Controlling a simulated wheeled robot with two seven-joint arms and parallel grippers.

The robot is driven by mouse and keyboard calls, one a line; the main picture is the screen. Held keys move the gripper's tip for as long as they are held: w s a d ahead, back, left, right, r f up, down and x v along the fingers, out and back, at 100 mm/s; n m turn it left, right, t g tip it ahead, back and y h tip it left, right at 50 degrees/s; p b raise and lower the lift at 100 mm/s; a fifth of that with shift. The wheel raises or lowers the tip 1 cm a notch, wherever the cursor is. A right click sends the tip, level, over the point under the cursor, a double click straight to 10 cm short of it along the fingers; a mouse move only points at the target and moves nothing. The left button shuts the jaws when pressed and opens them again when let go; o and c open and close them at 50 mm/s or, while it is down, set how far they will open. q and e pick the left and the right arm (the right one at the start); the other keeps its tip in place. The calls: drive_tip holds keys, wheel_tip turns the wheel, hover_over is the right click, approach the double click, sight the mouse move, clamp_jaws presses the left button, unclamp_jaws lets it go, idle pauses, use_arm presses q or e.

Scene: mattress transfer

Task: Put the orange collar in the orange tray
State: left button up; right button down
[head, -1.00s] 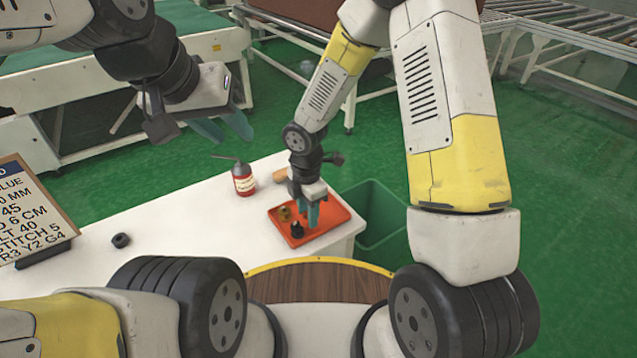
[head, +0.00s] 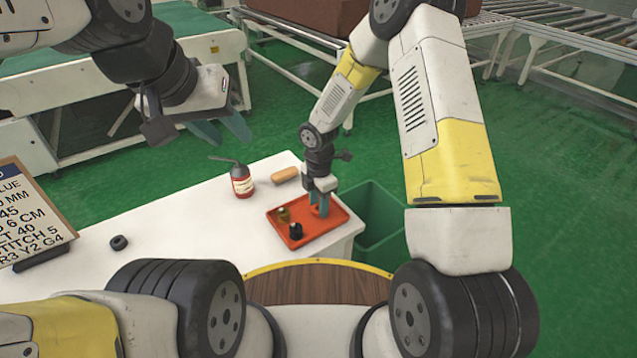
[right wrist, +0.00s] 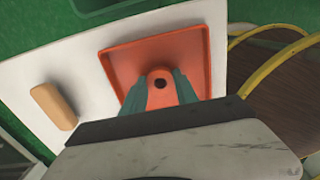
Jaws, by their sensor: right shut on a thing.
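The orange collar (right wrist: 160,74), a ring with a dark hole, sits between the fingers of my right gripper (right wrist: 160,90) in the right wrist view. My right gripper (head: 320,208) is shut on it and points down over the right part of the orange tray (head: 318,234) in the head view. The collar blends with the tray's colour, so whether it touches the tray floor is unclear. The tray's rim also shows in the right wrist view (right wrist: 112,72). My left gripper (head: 220,132) is open and empty, in the air at the upper left.
A brass-coloured piece (head: 284,215) and a black piece (head: 295,231) stand in the tray's left part. A red bottle (head: 242,180), a tan block (head: 285,175) and a black ring (head: 119,242) are on the white table (head: 180,222). A green bin (head: 378,215) is right of it.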

drive_tip(key=c, duration=0.9)
unclamp_jaws()
drive_tip(key=shift+f, duration=0.1)
drive_tip(key=shift+c, duration=0.2)
drive_tip(key=s+d+r+m+t, duration=0.1)
drive_tip(key=d+r+m, duration=0.15)
drive_tip(key=r, duration=0.85)
drive_tip(key=s+d+r+m, duration=0.1)
drive_tip(key=d+r+m, duration=0.15)
drive_tip(key=r, duration=0.85)
drive_tip(key=s+d+r+m+t+y, duration=0.1)
drive_tip(key=s+d+r+m+t, duration=0.1)
drive_tip(key=s+d+r+m, duration=0.2)
drive_tip(key=s+d+r+m+t+y, duration=0.1)
drive_tip(key=s+d+r+m+t, duration=0.2)
drive_tip(key=s+r+m, duration=0.8)
drive_tip(key=s+d+m, duration=0.2)
drive_tip(key=s+m, duration=0.1)
drive_tip(key=m, duration=0.1)
drive_tip(key=shift+s+r, duration=0.25)
drive_tip(key=shift+s, duration=0.05)
